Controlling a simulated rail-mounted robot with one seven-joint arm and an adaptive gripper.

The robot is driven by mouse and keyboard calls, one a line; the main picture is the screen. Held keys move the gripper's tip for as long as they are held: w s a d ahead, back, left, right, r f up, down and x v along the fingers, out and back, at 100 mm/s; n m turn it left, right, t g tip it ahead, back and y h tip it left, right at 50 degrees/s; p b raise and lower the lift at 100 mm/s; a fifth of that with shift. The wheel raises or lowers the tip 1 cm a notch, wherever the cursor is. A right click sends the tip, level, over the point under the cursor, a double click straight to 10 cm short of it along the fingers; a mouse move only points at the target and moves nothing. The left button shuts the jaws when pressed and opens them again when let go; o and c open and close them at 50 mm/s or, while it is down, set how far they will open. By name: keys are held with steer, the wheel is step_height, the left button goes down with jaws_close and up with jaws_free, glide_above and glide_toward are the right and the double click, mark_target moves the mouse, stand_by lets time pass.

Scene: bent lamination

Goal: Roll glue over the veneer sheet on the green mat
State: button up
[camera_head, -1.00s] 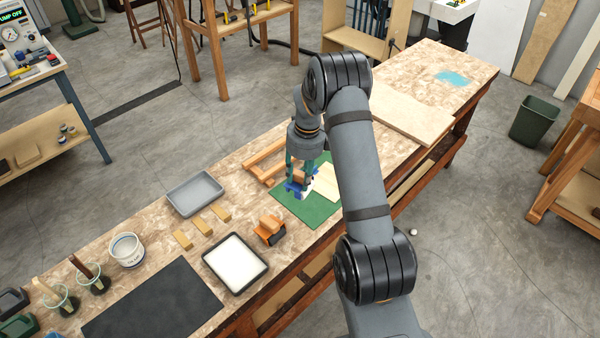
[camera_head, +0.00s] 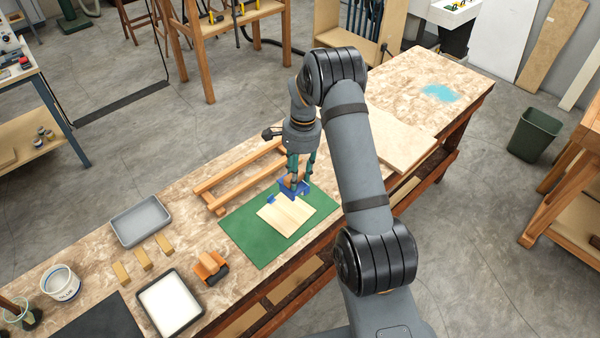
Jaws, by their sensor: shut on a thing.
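The pale wooden veneer sheet (camera_head: 286,215) lies flat on the green mat (camera_head: 250,239) on the workbench. My gripper (camera_head: 298,178) points down over the far edge of the sheet. It is shut on the wooden-looking grip of a blue-framed roller (camera_head: 292,189). The roller sits at the sheet's far edge; I cannot tell whether it touches the sheet. The fingers hide part of its grip, and its underside is hidden. A dark-rimmed tray of white glue (camera_head: 168,304) stands at the front left of the bench. No glue can be made out on the sheet.
A wooden frame of bars (camera_head: 238,178) lies behind the mat. An orange and black tool (camera_head: 211,267), several small wood blocks (camera_head: 143,259), a grey tray (camera_head: 140,220) and a white tub (camera_head: 60,282) stand to the left. A large board (camera_head: 400,140) lies at the right.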

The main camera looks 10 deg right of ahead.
steer(key=shift+w+d+f+n, duration=0.25)
steer(key=shift+d+n, duration=0.15)
steer(key=shift+n, duration=0.1)
steer(key=shift+d+f+b, duration=0.1)
steer(key=shift+f+b, duration=1.7)
steer(key=shift+f, duration=1.05)
